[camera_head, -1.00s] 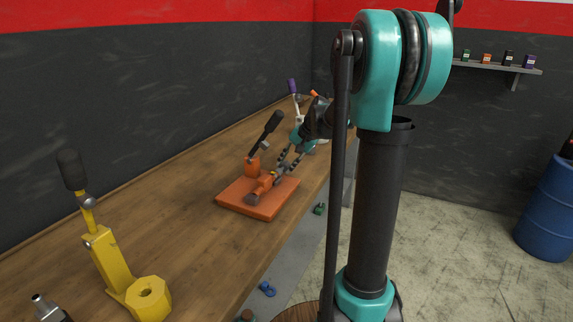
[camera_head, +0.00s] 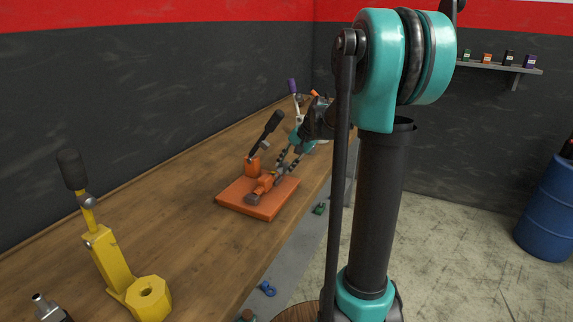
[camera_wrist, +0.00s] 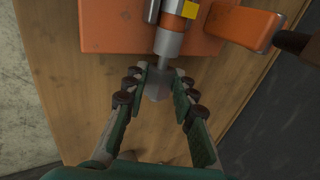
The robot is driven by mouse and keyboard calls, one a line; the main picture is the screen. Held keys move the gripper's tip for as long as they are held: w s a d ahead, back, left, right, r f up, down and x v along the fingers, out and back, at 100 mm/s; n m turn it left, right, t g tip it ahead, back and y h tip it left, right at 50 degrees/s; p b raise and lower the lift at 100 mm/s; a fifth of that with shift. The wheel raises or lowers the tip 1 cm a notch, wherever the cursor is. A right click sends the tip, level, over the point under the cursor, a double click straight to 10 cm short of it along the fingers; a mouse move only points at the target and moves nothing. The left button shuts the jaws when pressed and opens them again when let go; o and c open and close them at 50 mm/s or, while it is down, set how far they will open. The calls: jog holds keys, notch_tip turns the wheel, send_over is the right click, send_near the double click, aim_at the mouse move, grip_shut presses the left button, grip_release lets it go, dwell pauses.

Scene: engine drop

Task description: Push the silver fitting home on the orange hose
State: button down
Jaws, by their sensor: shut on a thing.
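The silver fitting (camera_wrist: 157,84) is a grey faceted piece with a thin stem, between the two fingers of my gripper (camera_wrist: 160,82) in the wrist view. My gripper is shut on it. The stem reaches up to a grey sleeve (camera_wrist: 168,43) at the end of the orange hose (camera_wrist: 176,20), in line with it. How deep the stem sits is hard to tell. In the head view the orange hose (camera_head: 264,184) lies over an orange base plate (camera_head: 268,208), with my gripper (camera_head: 280,168) at its far end. The fitting is too small to make out there.
An orange clamp with a black handle (camera_head: 271,127) stands beside the hose; its orange arm (camera_wrist: 243,24) is near my right finger. A yellow clamp (camera_head: 112,262) stands at the near left of the wooden bench (camera_head: 185,190). The bench between is clear.

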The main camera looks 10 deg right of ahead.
jog(key=shift+s+a, duration=0.3)
jog(key=shift+s, duration=0.1)
jog(key=c, duration=1.2)
grip_release()
jog(key=shift+o, duration=0.2)
jog(key=v, duration=1.2)
jog(key=shift+d, duration=0.1)
